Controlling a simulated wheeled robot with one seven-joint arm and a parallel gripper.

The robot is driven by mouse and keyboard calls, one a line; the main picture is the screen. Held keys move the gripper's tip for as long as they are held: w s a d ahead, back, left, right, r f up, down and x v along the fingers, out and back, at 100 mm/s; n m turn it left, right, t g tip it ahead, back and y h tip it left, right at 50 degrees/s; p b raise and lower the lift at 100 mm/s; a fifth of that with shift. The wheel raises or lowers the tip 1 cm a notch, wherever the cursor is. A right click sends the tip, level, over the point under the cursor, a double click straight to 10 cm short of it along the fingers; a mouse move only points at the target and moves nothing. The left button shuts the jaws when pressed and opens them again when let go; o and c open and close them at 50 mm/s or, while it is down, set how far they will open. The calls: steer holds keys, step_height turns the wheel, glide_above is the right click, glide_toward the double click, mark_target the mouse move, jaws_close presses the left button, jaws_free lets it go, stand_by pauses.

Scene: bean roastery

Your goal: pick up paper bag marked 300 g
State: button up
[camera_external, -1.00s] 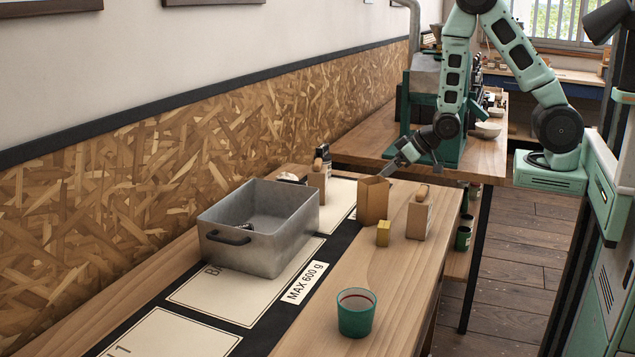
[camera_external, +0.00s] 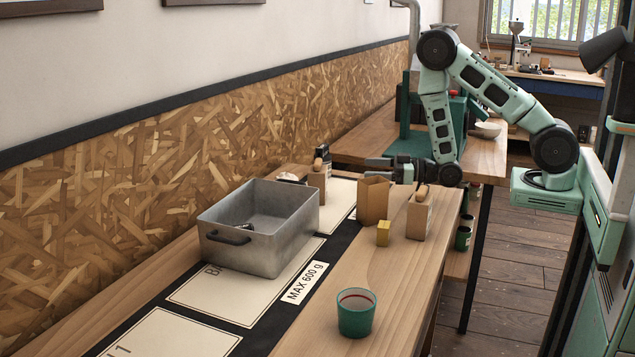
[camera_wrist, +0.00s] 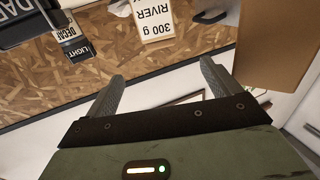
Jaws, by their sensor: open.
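The paper bag marked 300 g (camera_wrist: 157,20) shows upside down at the top of the wrist view, with a white label that also reads RIVER. It lies beyond my fingertips, apart from them, and its upper part is cut off by the frame edge. In the external view a small bag (camera_external: 317,182) stands behind the metal bin near the wall; it looks like the same one, but its label cannot be read there. My gripper (camera_wrist: 165,88) is open and empty. In the external view my gripper (camera_external: 378,165) points left, low behind the open brown bag.
The open brown bag (camera_external: 373,202) stands close by; it fills the right of the wrist view (camera_wrist: 275,45). Dark labelled packs (camera_wrist: 75,42) are at left there. A metal bin (camera_external: 258,240), another bag (camera_external: 418,220), yellow block (camera_external: 383,233) and green cup (camera_external: 356,315) share the table.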

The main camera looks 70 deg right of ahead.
steer(key=p, duration=0.2)
glide_toward(322, 165)
steer(key=x, duration=0.2)
steer(key=a+x, duration=0.1)
steer(key=x, duration=0.1)
steer(key=shift+w+r, duration=0.1)
steer(key=shift+w, duration=0.05)
steer(key=shift+p+x, duration=0.7)
steer(key=shift+x, duration=2.55)
steer(key=c, duration=1.6)
